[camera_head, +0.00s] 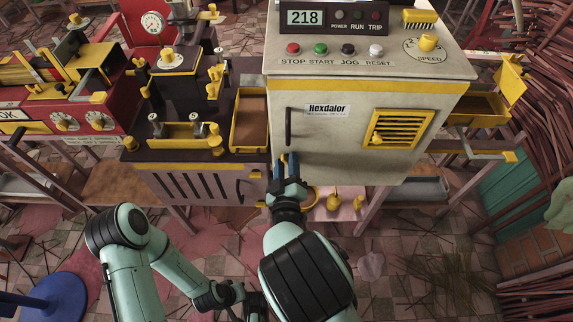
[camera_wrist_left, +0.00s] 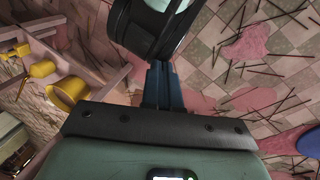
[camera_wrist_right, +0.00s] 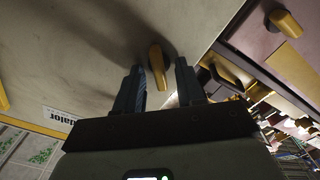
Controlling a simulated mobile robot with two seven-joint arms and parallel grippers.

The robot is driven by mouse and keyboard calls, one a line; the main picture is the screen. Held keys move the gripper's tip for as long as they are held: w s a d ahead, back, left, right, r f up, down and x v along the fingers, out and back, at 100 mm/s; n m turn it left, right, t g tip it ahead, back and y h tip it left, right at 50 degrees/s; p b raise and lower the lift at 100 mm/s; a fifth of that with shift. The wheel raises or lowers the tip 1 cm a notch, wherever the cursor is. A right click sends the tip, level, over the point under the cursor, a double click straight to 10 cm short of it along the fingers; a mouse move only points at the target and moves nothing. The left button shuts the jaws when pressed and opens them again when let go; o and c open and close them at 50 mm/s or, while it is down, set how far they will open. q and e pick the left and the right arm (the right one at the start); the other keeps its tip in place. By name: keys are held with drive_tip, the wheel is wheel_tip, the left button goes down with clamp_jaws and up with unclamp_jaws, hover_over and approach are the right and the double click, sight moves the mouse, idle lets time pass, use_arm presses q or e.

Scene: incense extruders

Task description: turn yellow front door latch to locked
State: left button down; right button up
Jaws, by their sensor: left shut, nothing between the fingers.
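The yellow front door latch (camera_wrist_right: 157,67) shows in the right wrist view on the pale door of the cabinet (camera_head: 350,140). Its lever points down the picture, between the fingers of my right gripper (camera_wrist_right: 158,76). Those fingers are open, one on each side of the lever, with a visible gap on the right side. In the head view my right gripper (camera_head: 287,167) is at the lower left of the door, below the dark handle, and hides the latch. My left gripper (camera_wrist_left: 163,85) is shut and empty in the left wrist view, over the floor, away from the door.
A dark vertical door handle (camera_head: 288,126) and a yellow vent grille (camera_head: 398,129) are on the door. A brown-filled yellow tray (camera_head: 250,118) stands left of the cabinet. Yellow knobs (camera_head: 333,199) sit below the door. Part of another yellow lever (camera_wrist_right: 286,23) shows at the right wrist view's upper right.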

clamp_jaws()
drive_tip(key=shift+m, duration=0.3)
drive_tip(key=shift+d+m, duration=0.1)
drive_tip(key=shift+m, duration=0.7)
use_arm(q)
drive_tip(key=w+a+f+t+y+b, duration=0.1)
drive_tip(key=w+a+f+b, duration=0.2)
drive_tip(key=f, duration=0.3)
drive_tip(key=shift+w+a+n+b, duration=0.2)
drive_tip(key=shift+n+b, duration=0.1)
drive_tip(key=shift+b, duration=0.55)
use_arm(e)
drive_tip(key=shift+d+m, duration=0.15)
drive_tip(key=shift+m, duration=4.75)
use_arm(q)
drive_tip(key=shift+d, duration=0.1)
use_arm(e)
unclamp_jaws()
